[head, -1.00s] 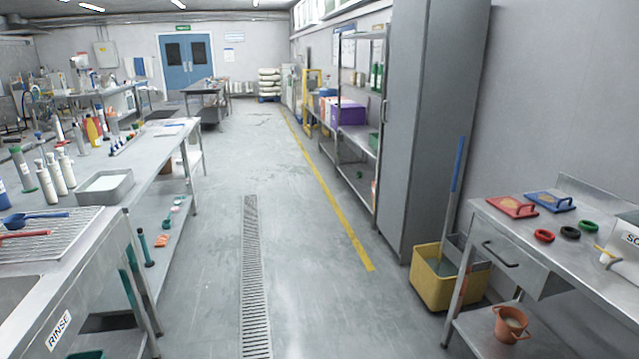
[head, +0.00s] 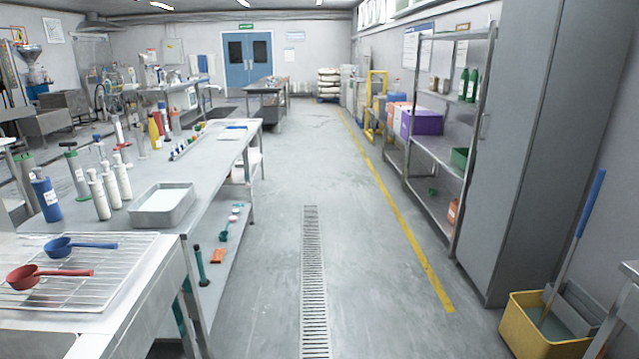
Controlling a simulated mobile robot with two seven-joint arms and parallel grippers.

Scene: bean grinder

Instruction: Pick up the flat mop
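In the head view a mop with a blue-tipped handle (head: 590,203) leans upright in a yellow bucket (head: 526,338) with a grey wringer, at the lower right against the tall grey cabinet. The mop's head is hidden inside the bucket, so I cannot tell whether it is flat. No other mop is clear in view. Neither of my grippers is in view.
A steel bench (head: 208,155) with bottles, a tray (head: 163,205) and ladles on a rack runs along the left. A tall grey cabinet (head: 545,130) and steel shelves (head: 440,150) line the right. The aisle with a floor drain (head: 314,270) is clear.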

